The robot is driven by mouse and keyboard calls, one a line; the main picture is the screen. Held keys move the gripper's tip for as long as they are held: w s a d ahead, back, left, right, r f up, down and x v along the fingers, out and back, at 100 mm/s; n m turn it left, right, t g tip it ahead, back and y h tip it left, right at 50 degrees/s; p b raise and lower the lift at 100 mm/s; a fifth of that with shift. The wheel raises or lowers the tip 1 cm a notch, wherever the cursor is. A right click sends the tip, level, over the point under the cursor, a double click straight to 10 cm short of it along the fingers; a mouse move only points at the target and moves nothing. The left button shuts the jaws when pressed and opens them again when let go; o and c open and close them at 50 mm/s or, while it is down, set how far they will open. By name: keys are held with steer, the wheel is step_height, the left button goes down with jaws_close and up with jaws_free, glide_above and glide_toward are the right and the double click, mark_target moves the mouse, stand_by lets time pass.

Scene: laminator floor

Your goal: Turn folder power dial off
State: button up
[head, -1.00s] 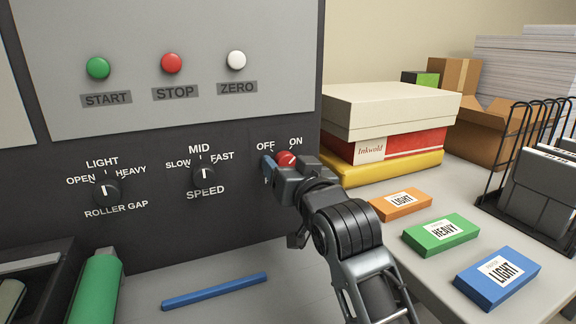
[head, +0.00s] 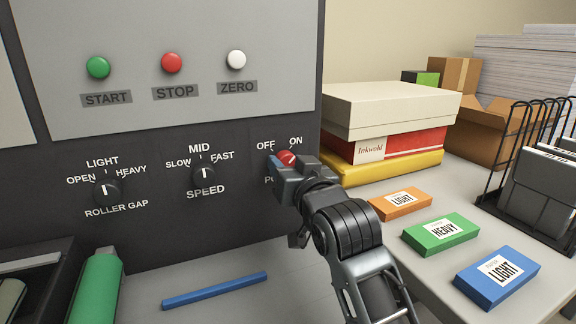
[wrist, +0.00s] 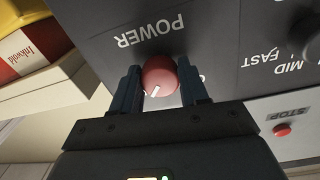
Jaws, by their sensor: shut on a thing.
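The red folder power dial (head: 287,157) is on the dark panel under the OFF and ON marks. Its white line points up and right, toward ON. In the wrist view the dial (wrist: 160,76) is seen upside down, with its line toward the lower left. My gripper (head: 281,163) is at the dial and hides its lower part and most of the POWER label. In the wrist view my gripper (wrist: 161,88) has one finger on each side of the dial and is shut on it.
The speed dial (head: 203,177) and roller gap dial (head: 105,191) are to the left on the same panel. Stacked boxes (head: 390,110) stand close on the right. A blue bar (head: 214,291) lies on the surface below.

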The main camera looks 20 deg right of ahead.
steer(key=n+p, duration=0.3)
steer(key=n, duration=0.6)
steer(key=shift+d+n, duration=0.15)
steer(key=shift+n, duration=0.25)
steer(key=n, duration=0.4)
steer(key=shift+n+y, duration=0.3)
steer(key=shift+n, duration=1.8)
steer(key=o, duration=1)
steer(key=shift+o, duration=0.2)
